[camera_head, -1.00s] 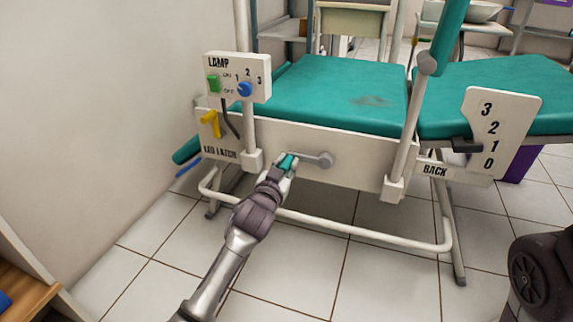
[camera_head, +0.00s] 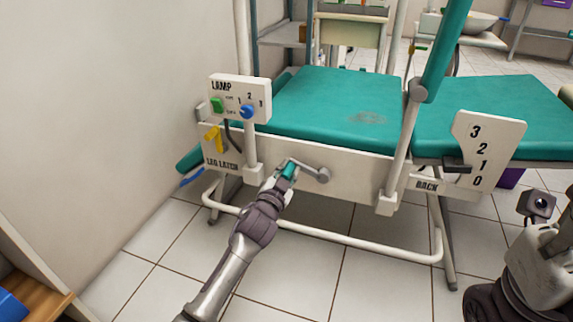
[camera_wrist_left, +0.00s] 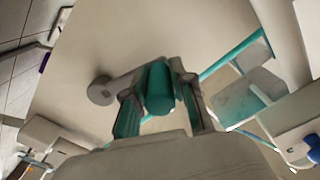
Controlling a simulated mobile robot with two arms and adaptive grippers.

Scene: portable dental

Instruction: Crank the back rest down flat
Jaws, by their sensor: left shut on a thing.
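The crank on the bed's white side panel has a grey hub (camera_head: 323,175) and a short arm pointing left and slightly up to a teal handle (camera_head: 288,170). My left gripper (camera_head: 283,175) is shut on this handle. In the left wrist view the handle (camera_wrist_left: 160,90) sits between the two fingers, with the hub (camera_wrist_left: 103,91) to its left. The BACK scale plate (camera_head: 490,140) reads 3 to 0, and its dark pointer (camera_head: 456,164) stands about level with 1. The teal pad (camera_head: 490,115) behind it looks nearly flat. My right gripper's fingers are not visible.
A LAMP switch box (camera_head: 240,98) and a yellow leg latch lever (camera_head: 213,137) are left of the crank. A white post (camera_head: 402,150) stands to its right. A white frame rail (camera_head: 340,236) runs below. Part of my right arm (camera_head: 535,260) shows at lower right.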

